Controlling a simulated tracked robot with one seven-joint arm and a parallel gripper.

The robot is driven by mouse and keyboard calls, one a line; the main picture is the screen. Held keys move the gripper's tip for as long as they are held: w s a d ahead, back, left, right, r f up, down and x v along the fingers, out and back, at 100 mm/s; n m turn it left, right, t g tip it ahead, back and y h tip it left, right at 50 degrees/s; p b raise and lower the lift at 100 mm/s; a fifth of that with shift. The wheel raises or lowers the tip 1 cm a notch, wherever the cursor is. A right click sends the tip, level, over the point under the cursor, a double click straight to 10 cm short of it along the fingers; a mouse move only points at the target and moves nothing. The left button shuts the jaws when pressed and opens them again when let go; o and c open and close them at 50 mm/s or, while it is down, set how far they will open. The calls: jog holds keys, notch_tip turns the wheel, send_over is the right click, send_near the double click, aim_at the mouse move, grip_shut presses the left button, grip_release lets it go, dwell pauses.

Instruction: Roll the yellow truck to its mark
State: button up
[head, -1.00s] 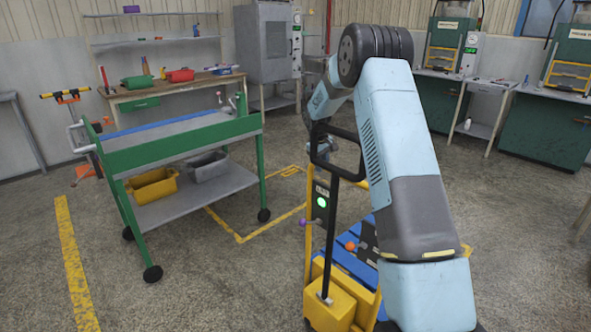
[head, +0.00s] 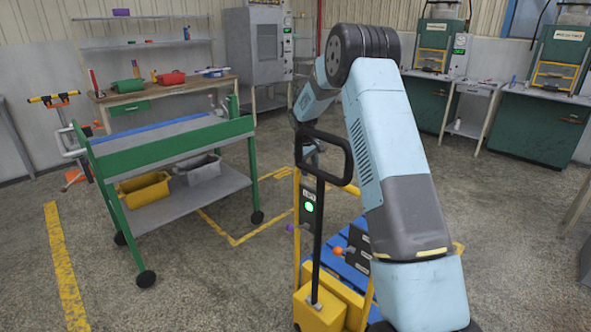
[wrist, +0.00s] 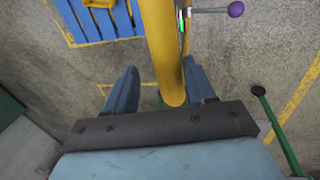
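The yellow truck (head: 318,312) stands at lower centre in the head view, with a black loop handle, a panel with a green light and a blue slatted deck (head: 350,235). My arm hides part of it. In the wrist view, a yellow bar of the truck (wrist: 163,45) runs between the fingers of my gripper (wrist: 160,68). The fingers are apart, with a clear gap on the left; the right finger is close to the bar, contact unclear. In the head view my gripper is mostly hidden behind the handle. A yellow floor outline (head: 234,243) lies left of the truck.
A green cart (head: 170,150) with yellow and grey bins stands left of the floor outline. A workbench (head: 165,90) and a grey cabinet (head: 262,45) are behind. Green machines (head: 540,125) line the right back. Open floor lies at lower left and right.

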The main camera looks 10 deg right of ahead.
jog(key=shift+a, duration=0.1)
notch_tip(320, 180, up, 13)
jog(key=s+a, duration=0.1)
jog(key=a, duration=0.1)
jog(key=shift+s+r, duration=0.2)
jog(key=shift+a, duration=0.1)
jog(key=shift+c, duration=0.2)
